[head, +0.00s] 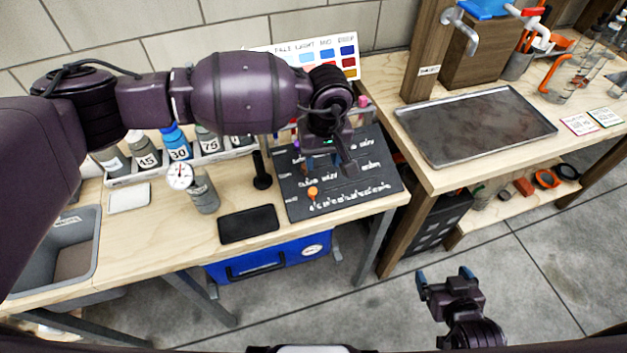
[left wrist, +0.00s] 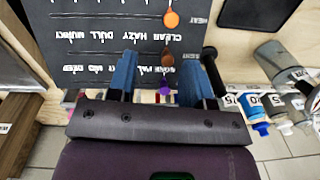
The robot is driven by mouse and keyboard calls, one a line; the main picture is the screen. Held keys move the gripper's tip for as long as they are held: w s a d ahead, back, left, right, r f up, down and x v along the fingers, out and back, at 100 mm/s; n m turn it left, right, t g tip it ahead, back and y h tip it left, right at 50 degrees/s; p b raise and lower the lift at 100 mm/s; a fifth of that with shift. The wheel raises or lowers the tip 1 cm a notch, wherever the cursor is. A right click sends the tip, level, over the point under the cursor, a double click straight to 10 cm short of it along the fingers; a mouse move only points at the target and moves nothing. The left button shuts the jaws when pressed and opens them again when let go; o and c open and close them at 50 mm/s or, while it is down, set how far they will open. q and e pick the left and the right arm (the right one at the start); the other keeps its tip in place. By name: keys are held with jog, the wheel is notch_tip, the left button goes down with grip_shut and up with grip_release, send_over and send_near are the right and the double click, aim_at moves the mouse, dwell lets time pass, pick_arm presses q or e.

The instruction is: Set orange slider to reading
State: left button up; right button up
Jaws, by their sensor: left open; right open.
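The orange slider (head: 312,191) is a small round knob at the left end of the nearest row of marks on the dark board (head: 375,180). In the left wrist view the board is upside down, and the orange slider (left wrist: 171,19) shows near the top, beyond the fingertips. My left gripper (head: 325,160) is over the board, behind the slider in the head view, open and holding nothing. In the left wrist view its blue fingers (left wrist: 158,65) are apart. A brownish-orange knob (left wrist: 167,60) and a purple knob (left wrist: 165,90) show between them. My right gripper (head: 444,276) is open and empty above the floor.
Numbered bottles (head: 177,143) are behind. A metal tray (head: 475,125) lies on the right bench.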

aim_at(313, 190)
pick_arm(q)
jog(key=shift+m+y, duration=0.3)
jog(key=shift+m, duration=0.4)
jog(key=f, duration=0.3)
jog(key=a+f, duration=0.1)
jog(key=f, duration=0.6)
jog(key=shift+s+a+f, duration=0.25)
jog(key=shift+s+a, duration=0.1)
jog(key=shift+a, duration=0.05)
grip_shut()
